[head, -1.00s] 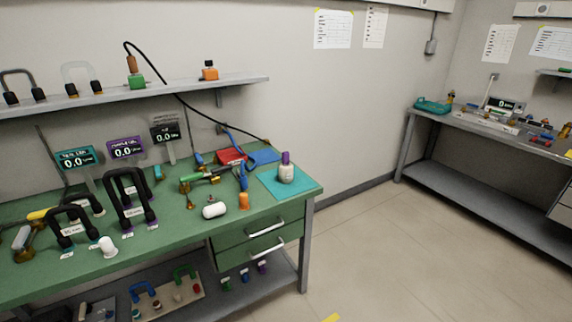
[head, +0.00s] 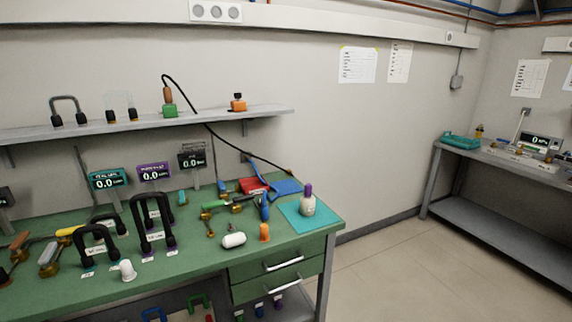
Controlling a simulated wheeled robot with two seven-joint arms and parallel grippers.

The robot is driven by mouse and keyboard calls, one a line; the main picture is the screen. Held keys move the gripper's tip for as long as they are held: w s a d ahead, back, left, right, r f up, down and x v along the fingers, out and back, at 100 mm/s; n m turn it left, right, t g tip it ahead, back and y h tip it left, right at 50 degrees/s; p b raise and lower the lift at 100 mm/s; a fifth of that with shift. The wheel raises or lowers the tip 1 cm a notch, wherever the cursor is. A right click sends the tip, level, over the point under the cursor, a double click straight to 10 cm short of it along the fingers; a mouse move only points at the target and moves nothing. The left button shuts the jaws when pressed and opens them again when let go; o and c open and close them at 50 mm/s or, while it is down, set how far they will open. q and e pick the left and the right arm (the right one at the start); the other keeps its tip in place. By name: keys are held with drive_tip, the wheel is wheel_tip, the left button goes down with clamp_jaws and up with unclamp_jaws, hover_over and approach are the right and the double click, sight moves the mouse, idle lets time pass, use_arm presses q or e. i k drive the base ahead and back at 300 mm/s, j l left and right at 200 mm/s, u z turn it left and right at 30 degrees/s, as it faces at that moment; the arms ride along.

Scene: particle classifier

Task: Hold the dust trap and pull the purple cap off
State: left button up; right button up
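The dust trap looks to be the white rounded bottle (head: 308,206) standing upright on a teal mat (head: 293,222) at the right end of the green bench. A purple cap (head: 308,189) sits on top of it. Neither of my grippers shows in the head view, so nothing is seen touching the bottle or the cap.
The green bench (head: 200,256) holds a white cylinder (head: 234,240), an orange piece (head: 264,232), black handled frames (head: 153,222) and display units (head: 108,179). A shelf (head: 150,122) runs above. Open floor (head: 385,275) lies right of the bench.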

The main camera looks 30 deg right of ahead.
sight(309, 187)
drive_tip(key=i+l+u, duration=0.3)
drive_tip(key=l, duration=0.5)
drive_tip(key=l+u, duration=0.3)
drive_tip(key=l, duration=0.55)
drive_tip(key=l+u, duration=0.25)
drive_tip(key=l, duration=0.6)
drive_tip(key=i+l, duration=0.05)
